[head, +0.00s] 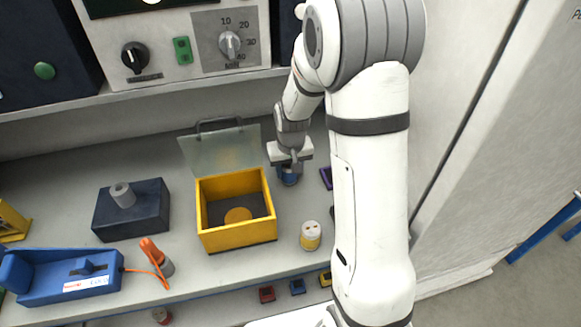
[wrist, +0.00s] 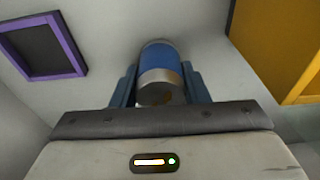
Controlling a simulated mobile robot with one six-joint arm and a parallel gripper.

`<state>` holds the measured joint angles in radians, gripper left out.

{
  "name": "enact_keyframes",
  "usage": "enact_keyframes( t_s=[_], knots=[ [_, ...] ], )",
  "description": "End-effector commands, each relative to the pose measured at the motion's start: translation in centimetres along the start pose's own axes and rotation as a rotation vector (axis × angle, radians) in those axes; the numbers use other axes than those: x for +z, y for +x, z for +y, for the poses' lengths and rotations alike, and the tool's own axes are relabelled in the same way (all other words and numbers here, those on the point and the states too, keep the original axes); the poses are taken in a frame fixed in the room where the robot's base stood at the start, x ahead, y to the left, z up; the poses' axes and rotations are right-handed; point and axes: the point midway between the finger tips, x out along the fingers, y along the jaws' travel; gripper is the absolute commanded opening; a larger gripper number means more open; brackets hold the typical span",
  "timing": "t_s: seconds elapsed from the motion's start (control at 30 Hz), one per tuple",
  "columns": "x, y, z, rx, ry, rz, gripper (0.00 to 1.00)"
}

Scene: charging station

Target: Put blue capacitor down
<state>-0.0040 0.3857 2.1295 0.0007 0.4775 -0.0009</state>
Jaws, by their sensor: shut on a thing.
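The blue capacitor (wrist: 157,58) is a blue cylinder with a silver end band. In the wrist view it sits between the two blue-grey fingers of my gripper (wrist: 159,88), which is shut on it. In the head view my gripper (head: 290,166) is at the back of the shelf, right of the yellow box. The blue capacitor (head: 289,179) shows just below it, mostly hidden by the gripper. It is at or just above the grey surface; I cannot tell whether it touches.
An open yellow box (head: 237,241) with a clear raised lid (head: 222,151) stands left of my gripper. A purple-framed square (wrist: 41,46) lies on the other side. A yellow-and-white cylinder (head: 310,236) stands in front. A dark blue block (head: 131,211) is farther left.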

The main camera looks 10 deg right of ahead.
Motion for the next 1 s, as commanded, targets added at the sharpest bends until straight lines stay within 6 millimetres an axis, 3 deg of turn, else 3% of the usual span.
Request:
enact_keyframes(
  t_s=[0.27, 0.3, 0.53, 0.83, 1.0],
  knots=[
    [0.0, 0.4, 0.0, 0.0, 0.001, 0.001, 0.16],
    [0.0, 0.2, 0.0, 0.0, 0.001, 0.001, 0.43],
    [0.0, 0.2, 0.1, 0.0, 0.001, 0.001, 0.62],
    [-0.1, -0.1, 0.1, 0.0, 0.002, 0.001, 0.63],
    [-0.2, -2.2, 0.1, 0.0, 0.002, 0.006, 0.63]
  ],
)
